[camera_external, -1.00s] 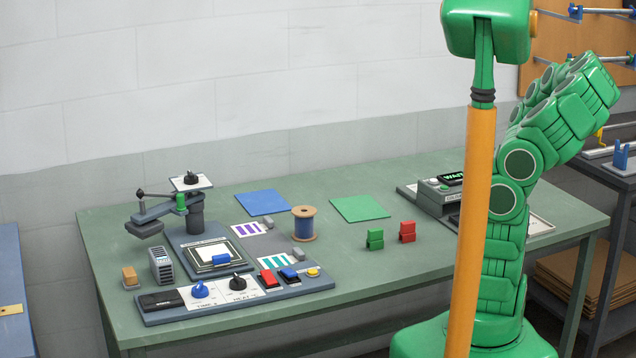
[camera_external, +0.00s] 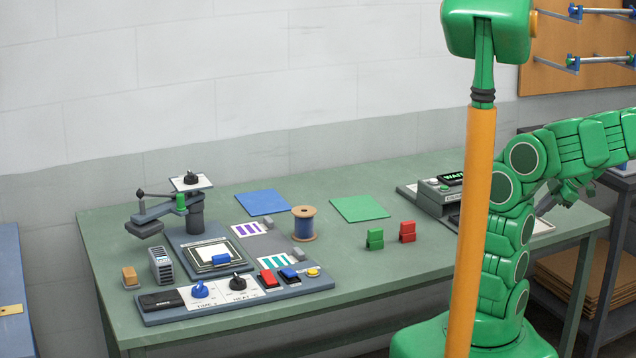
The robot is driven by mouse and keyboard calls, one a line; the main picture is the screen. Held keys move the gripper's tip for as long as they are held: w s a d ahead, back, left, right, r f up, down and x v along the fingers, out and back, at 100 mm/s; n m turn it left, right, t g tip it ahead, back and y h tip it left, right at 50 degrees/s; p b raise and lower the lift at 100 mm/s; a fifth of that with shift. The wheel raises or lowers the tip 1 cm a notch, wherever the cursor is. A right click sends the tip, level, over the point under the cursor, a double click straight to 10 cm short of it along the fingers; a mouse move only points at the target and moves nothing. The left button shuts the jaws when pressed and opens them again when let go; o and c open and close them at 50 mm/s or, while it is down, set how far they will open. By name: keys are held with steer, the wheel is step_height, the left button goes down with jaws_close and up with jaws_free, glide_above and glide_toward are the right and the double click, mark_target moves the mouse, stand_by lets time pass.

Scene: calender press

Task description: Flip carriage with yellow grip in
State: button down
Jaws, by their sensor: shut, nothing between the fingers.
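The carriage with the yellow grip is hidden now behind my arm at the right edge. Only a pale piece of the fixture on the side bench (camera_external: 626,169) shows there. My arm stretches to the right across that bench. Its folded-back end with my gripper (camera_external: 566,193) shows small and dark under the arm, above the right end of the green table. It is shut with nothing in it, and its distance from the carriage cannot be told.
The green table (camera_external: 330,275) holds a press (camera_external: 195,215), a control panel (camera_external: 235,292), a spool (camera_external: 304,223), green (camera_external: 375,239) and red (camera_external: 407,231) blocks, and a display unit (camera_external: 440,195). Rails (camera_external: 600,60) hang on a board at the upper right.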

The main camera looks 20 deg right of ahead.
steer(key=shift+w+a+f, duration=0.65)
steer(key=shift+w+f, duration=0.7)
steer(key=shift+w, duration=0.1)
steer(key=shift+w+a+f, duration=0.65)
steer(key=shift+w+f, duration=0.65)
steer(key=shift+w, duration=0.2)
steer(key=shift+w+a+f, duration=0.65)
steer(key=shift+w+f, duration=0.7)
steer(key=shift+w, duration=0.1)
steer(key=shift+w, duration=5.3)
